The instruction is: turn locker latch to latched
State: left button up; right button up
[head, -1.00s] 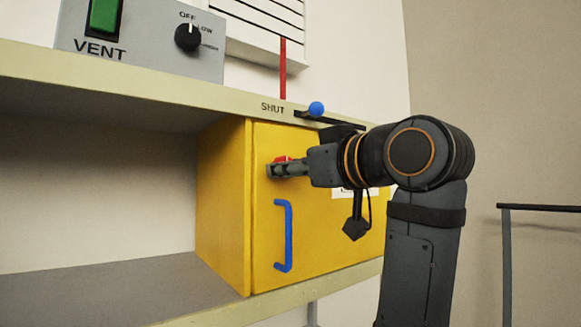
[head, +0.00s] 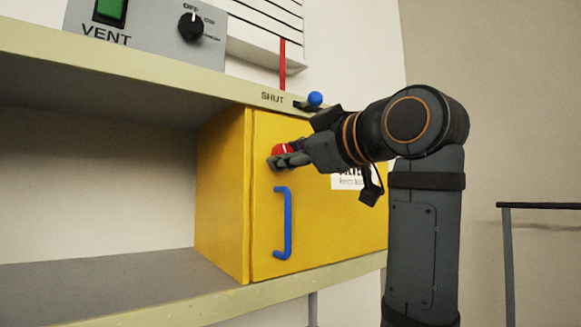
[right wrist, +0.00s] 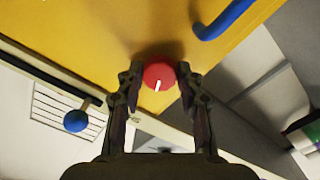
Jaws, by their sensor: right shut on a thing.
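The yellow locker (head: 335,235) stands on the shelf with its door closed. Its latch is a red round knob (head: 281,149) with a white pointer line, near the upper left of the door. My right gripper (head: 288,162) is at the knob, its fingers partly covering it. In the right wrist view the red knob (right wrist: 159,76) sits between the two fingertips of my right gripper (right wrist: 159,82), which are shut on its sides. The pointer line shows there, slightly tilted. My left gripper is in neither view.
A blue handle (head: 284,222) is on the door below the knob. A blue-balled lever (head: 315,98) beside the word SHUT is on the shelf edge above. A grey VENT panel (head: 150,30) stands on the upper shelf. The shelf left of the locker is empty.

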jog(key=n+b, duration=0.1)
jog(key=n, duration=0.2)
jog(key=shift+f+b, duration=0.2)
jog(key=shift+b, duration=0.1)
jog(key=n+b, duration=0.1)
jog(key=n, duration=0.2)
jog(key=shift+b, duration=0.35)
jog(key=n+b, duration=0.1)
jog(key=n, duration=0.3)
jog(key=shift+r, duration=0.15)
jog(key=shift+n+b, duration=0.4)
jog(key=shift+n, duration=1)
jog(key=o, duration=1.2)
jog(key=shift+r, duration=0.1)
jog(key=shift+d, duration=0.1)
